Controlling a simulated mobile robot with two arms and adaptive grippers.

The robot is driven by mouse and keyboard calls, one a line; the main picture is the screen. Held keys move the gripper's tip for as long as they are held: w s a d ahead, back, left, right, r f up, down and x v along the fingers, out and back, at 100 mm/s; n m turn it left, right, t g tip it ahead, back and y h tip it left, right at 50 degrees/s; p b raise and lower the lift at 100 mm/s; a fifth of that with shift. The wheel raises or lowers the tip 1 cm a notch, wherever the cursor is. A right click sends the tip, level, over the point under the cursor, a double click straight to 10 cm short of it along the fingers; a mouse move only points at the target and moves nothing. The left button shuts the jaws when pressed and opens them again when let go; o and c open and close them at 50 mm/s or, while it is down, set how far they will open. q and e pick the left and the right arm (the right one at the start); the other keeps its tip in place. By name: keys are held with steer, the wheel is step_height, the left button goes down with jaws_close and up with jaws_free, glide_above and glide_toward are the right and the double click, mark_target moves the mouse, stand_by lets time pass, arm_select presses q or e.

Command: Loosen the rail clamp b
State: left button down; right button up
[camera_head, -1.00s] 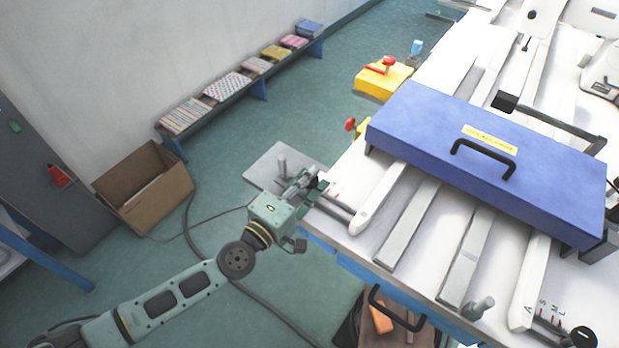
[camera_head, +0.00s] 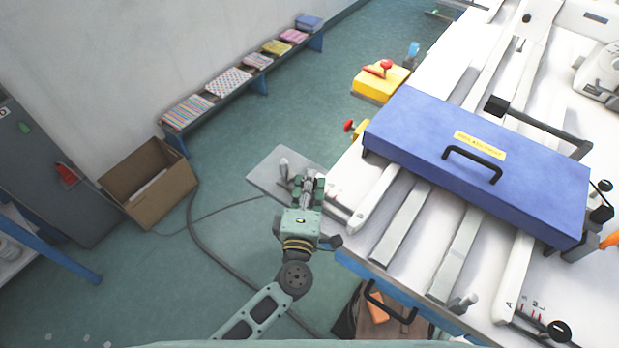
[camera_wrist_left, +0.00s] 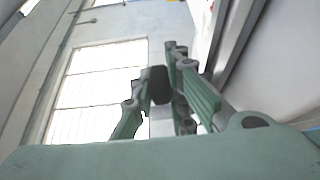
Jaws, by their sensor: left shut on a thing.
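My left gripper (camera_head: 308,184) is at the left front edge of the white table, beside the end of a rail with a white scale (camera_head: 378,205). In the left wrist view its two green fingers close around a dark round knob (camera_wrist_left: 158,84), which I take to be the knob of rail clamp b. In the head view the fingers hide this knob, and I cannot read its letter. Another rail end, marked A, S, M, L, has a black knob (camera_head: 560,331) at the lower right. My right gripper is not in view.
A blue case (camera_head: 480,165) with a black handle lies across the rails. A grey plate (camera_head: 268,170) with an upright post is just left of my gripper. A yellow block (camera_head: 380,84) stands behind. A cardboard box (camera_head: 150,188) is on the floor, which is otherwise largely open.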

arm_select(q)
steer(key=shift+r+n+y, duration=0.15)
steer(key=shift+n+y, duration=0.65)
steer(key=shift+y, duration=0.8)
steer(key=c, duration=1.8)
jaws_free()
steer(key=shift+s, duration=0.15)
steer(key=s, duration=1.1)
steer(key=shift+s+d, duration=0.15)
steer(key=shift+s, duration=0.2)
